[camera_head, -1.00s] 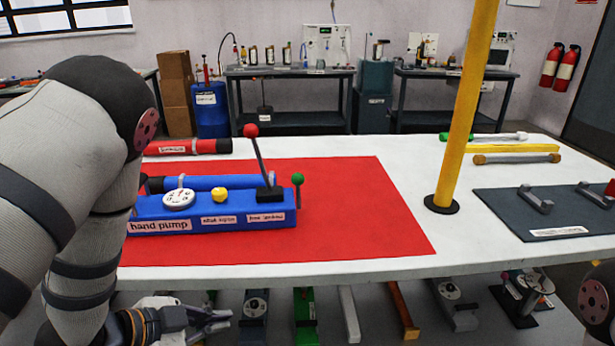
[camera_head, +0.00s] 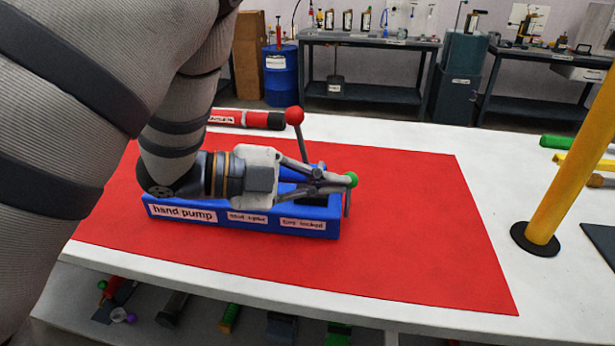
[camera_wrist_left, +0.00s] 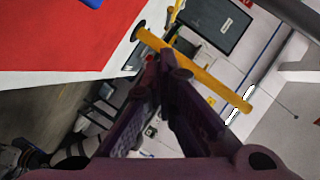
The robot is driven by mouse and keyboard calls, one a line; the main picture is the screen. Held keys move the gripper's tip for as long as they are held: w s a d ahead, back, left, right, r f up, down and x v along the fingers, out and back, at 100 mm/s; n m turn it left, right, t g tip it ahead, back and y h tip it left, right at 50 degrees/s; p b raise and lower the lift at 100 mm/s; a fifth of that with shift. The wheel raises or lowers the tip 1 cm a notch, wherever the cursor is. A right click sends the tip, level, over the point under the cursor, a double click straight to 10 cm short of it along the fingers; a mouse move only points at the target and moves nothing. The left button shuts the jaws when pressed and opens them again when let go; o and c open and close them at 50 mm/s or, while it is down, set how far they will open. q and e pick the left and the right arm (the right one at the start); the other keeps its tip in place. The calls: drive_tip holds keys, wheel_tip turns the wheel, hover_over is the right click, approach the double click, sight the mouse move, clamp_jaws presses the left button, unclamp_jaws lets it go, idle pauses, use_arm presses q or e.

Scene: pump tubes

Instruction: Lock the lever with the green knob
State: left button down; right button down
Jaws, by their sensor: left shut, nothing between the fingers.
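The blue hand pump (camera_head: 236,221) lies on the red mat (camera_head: 420,250). The green knob (camera_head: 351,179) tops a short upright lever at the pump's right end. My left gripper (camera_head: 338,184) is shut and empty, above the pump, with its fingertips close beside the green knob; I cannot tell if they touch it. The red-knobbed lever (camera_head: 294,116) rises just behind the gripper. My arm and gripper hide the pump's dial and much of its top. In the left wrist view the shut fingers (camera_wrist_left: 165,62) show, but the knob does not. My right gripper is not in view.
A yellow post (camera_head: 565,180) stands on the white table (camera_head: 440,150) to the right. A red tube (camera_head: 245,119) lies behind the pump. The mat right of the pump is clear. Benches with equipment stand at the back.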

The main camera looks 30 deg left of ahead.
sight(348, 196)
use_arm(q)
drive_tip(key=w+f, duration=0.2)
drive_tip(key=w, duration=0.1)
drive_tip(key=w+f+b, duration=0.1)
drive_tip(key=w, duration=0.1)
drive_tip(key=shift+d, duration=0.35)
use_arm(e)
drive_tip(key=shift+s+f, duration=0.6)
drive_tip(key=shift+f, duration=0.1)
use_arm(q)
drive_tip(key=shift+w+a+r+p, duration=0.2)
drive_tip(key=shift+w+p, duration=0.1)
drive_tip(key=shift+w, duration=0.05)
drive_tip(key=shift+w+a+f+n+g, duration=0.1)
drive_tip(key=shift+w+f+n+g, duration=0.05)
drive_tip(key=shift+w+n+g, duration=0.15)
drive_tip(key=shift+f, duration=0.2)
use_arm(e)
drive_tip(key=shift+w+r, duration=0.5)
